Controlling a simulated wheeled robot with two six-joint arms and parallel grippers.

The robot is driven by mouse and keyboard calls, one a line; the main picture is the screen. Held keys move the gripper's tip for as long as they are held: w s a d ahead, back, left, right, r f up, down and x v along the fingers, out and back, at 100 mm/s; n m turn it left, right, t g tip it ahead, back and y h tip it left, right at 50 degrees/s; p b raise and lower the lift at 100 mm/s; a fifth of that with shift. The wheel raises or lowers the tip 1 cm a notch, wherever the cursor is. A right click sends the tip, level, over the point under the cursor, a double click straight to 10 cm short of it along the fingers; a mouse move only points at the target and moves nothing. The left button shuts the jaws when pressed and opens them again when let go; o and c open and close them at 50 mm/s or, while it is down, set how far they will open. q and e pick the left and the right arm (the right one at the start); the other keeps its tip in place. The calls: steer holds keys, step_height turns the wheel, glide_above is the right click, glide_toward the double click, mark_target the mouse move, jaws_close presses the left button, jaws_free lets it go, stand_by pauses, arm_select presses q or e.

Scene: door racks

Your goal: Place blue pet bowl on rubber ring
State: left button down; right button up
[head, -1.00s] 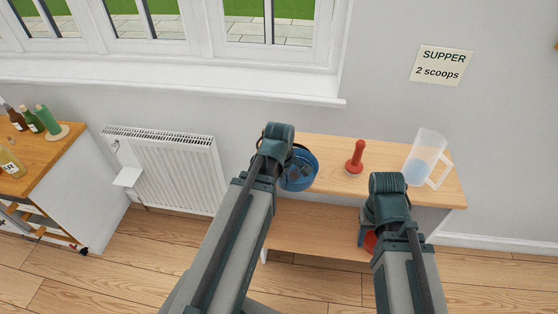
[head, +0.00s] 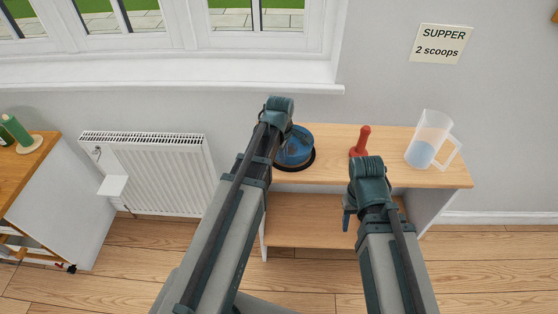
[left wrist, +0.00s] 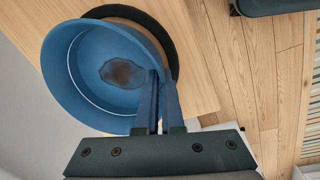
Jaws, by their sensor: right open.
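The blue pet bowl (head: 296,146) is at the left end of the wooden bench top, partly hidden by my left arm. In the left wrist view the bowl (left wrist: 88,62) has a brown patch inside. My left gripper (left wrist: 160,78) is shut on its rim, one finger on each side of the wall. The black rubber ring (head: 306,164) shows under the bowl. In the left wrist view the ring (left wrist: 160,30) shows beyond the bowl's upper right edge, so the two look off-centre. I cannot tell whether they touch. My right gripper (head: 347,222) is open, in front of the bench.
A red plunger-like object (head: 361,141) and a clear jug with blue contents (head: 428,140) stand on the bench top (head: 400,178) to the right. A lower shelf (head: 305,222) lies beneath. A radiator (head: 155,170) and wooden counter (head: 22,170) are at left.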

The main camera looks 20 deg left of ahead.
arm_select(q)
steer(key=shift+f, duration=0.55)
steer(key=shift+a+r, duration=0.1)
arm_select(e)
steer(key=shift+a+f, duration=0.15)
steer(key=shift+f, duration=0.25)
arm_select(q)
steer(key=c, duration=1.1)
jaws_free()
arm_select(e)
steer(key=shift+f, duration=0.15)
arm_select(q)
steer(key=shift+o, duration=0.2)
